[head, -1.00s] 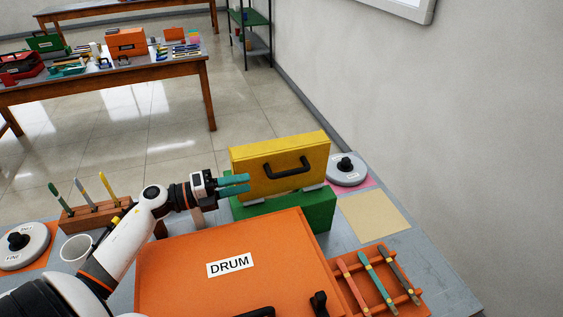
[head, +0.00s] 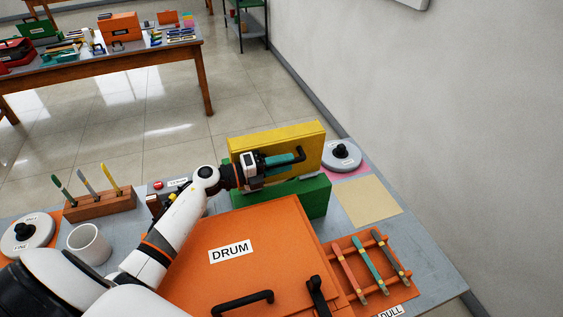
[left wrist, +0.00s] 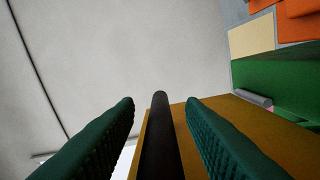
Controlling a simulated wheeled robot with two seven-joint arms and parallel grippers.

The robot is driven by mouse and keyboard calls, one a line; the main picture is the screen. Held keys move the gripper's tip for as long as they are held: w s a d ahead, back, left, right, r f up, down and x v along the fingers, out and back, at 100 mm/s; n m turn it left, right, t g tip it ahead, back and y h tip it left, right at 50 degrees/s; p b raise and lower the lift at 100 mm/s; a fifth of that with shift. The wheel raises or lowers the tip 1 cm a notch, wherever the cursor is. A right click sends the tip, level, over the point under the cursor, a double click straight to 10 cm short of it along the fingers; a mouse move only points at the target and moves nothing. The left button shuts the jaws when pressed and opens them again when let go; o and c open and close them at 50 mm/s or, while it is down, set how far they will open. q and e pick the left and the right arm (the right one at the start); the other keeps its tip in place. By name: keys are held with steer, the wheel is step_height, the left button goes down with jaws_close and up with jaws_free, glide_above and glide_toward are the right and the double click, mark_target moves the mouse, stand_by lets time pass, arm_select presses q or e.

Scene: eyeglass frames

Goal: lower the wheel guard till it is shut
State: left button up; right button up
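The wheel guard (head: 248,142) is a yellow lid standing raised at the back of a green box (head: 308,198). Its black handle (head: 301,153) is on the face toward me. My left gripper (head: 288,158) is at this handle, its teal fingers covering much of it. In the left wrist view the black handle bar (left wrist: 160,135) runs between the two green fingers (left wrist: 160,108), with a gap on each side, so the gripper is open around it. The yellow guard (left wrist: 255,128) and green box (left wrist: 275,80) also show there. My right gripper is not in view.
An orange lid marked DRUM (head: 265,262) lies in front of the green box. An orange tool tray (head: 368,265) is at right, a round grey lid (head: 341,156) behind. A white mug (head: 88,244) and a wooden tool rack (head: 100,204) stand at left.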

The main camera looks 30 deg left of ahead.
arm_select(q)
steer(key=c, duration=0.8)
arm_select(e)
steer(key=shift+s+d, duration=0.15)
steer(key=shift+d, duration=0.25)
